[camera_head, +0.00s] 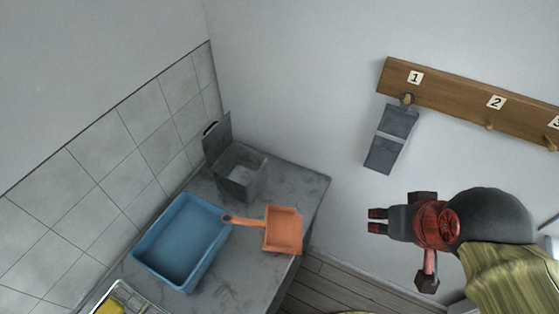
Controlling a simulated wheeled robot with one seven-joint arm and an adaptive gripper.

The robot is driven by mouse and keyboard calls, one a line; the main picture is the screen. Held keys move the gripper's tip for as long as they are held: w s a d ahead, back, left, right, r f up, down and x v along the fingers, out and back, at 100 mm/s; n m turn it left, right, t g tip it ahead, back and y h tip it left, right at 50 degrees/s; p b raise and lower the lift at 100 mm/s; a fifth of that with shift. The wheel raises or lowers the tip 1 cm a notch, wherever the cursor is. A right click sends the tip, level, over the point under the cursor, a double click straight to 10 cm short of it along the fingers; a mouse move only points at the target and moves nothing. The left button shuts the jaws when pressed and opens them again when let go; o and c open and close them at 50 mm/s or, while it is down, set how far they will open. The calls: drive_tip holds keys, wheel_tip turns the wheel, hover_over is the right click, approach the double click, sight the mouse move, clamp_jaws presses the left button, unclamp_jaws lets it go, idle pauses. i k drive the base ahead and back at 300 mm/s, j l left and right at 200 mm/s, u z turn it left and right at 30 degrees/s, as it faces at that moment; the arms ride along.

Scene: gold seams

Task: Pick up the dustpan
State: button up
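An orange dustpan (283,229) lies on the grey counter near its right edge. Its handle points left, and the handle's end is at the right rim of the blue tray; I cannot tell whether it rests on that rim. My gripper (376,220) is to the right of the dustpan, clear of the counter, with its fingers pointing left. A gap shows between its two fingertips, with nothing between them. The whole dustpan is visible.
A blue tray (218,207) sits left of the dustpan. A grey open-lidded bin (240,187) stands behind. A metal container (119,289) is at the lower left. A wooden peg rail (455,96) with numbered labels holds a hanging grey item (391,137). Tiled wall borders the counter's left.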

sight(282, 233)
drive_tip(key=u, duration=1)
drive_tip(key=k+l+u, duration=0.15)
drive_tip(key=u, duration=0.15)
drive_tip(key=k+u, duration=0.3)
drive_tip(key=i+l, duration=0.05)
